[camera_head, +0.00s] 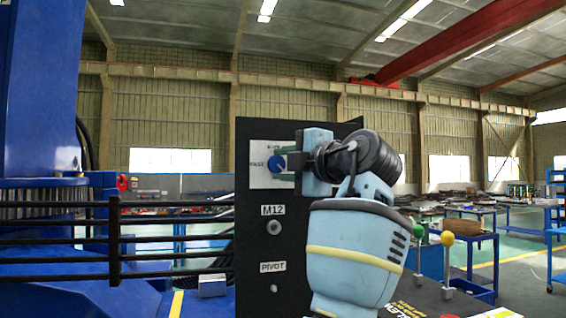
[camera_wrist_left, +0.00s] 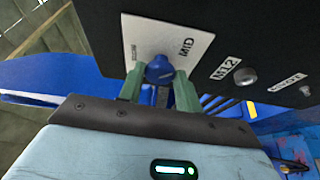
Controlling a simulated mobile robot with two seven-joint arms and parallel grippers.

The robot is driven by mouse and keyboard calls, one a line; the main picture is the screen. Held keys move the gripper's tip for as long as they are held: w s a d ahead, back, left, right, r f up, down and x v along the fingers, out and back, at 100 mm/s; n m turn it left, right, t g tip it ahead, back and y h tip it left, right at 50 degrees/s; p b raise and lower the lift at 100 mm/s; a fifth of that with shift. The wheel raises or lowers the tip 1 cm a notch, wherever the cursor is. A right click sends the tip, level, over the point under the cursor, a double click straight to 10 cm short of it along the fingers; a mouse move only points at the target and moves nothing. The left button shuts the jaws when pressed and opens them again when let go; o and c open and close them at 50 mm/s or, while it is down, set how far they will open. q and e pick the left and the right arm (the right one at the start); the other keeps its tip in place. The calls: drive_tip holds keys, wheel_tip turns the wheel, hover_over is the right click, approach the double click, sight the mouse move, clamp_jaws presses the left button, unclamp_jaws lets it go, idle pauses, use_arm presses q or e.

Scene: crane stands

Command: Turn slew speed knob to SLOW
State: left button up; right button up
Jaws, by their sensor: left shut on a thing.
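The slew speed knob (camera_head: 277,163) is a small blue knob on a white label plate (camera_head: 258,178) high on a black panel (camera_head: 255,243). It also shows in the left wrist view (camera_wrist_left: 159,69), with the word MID readable on the plate. The other markings are too small to read surely. My left gripper (camera_head: 289,162) is at the plate, its green fingers (camera_wrist_left: 158,90) on either side of the knob and shut on it. The fingers hide part of the knob, and I cannot tell where it points. My right gripper is not in view.
Below the plate are an M12 label (camera_head: 272,210) with a round button (camera_head: 274,228) and a PIVOT label (camera_head: 272,267). Levers with a green ball (camera_head: 419,230) and a yellow ball (camera_head: 447,239) stand right of my arm. A dark railing (camera_head: 170,220) runs at left.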

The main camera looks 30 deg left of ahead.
use_arm(q)
drive_tip(key=n+h, duration=0.1)
drive_tip(key=n, duration=0.1)
drive_tip(key=n+h+p, duration=0.1)
drive_tip(key=n, duration=0.1)
drive_tip(key=shift+s+r+n, duration=0.1)
drive_tip(key=shift+r+n, duration=0.25)
drive_tip(key=shift+n, duration=0.05)
drive_tip(key=shift+a+r+n+t+h+p, duration=0.1)
drive_tip(key=shift+n+t+h+p, duration=0.25)
drive_tip(key=shift+n+h, duration=0.75)
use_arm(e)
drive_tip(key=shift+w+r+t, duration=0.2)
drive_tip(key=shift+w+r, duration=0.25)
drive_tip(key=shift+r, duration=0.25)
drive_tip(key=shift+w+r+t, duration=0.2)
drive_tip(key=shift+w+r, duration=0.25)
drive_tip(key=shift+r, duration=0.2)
use_arm(q)
drive_tip(key=shift+n, duration=0.4)
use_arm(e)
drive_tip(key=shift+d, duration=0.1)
use_arm(q)
drive_tip(key=o, duration=1)
drive_tip(key=shift+c, duration=0.2)
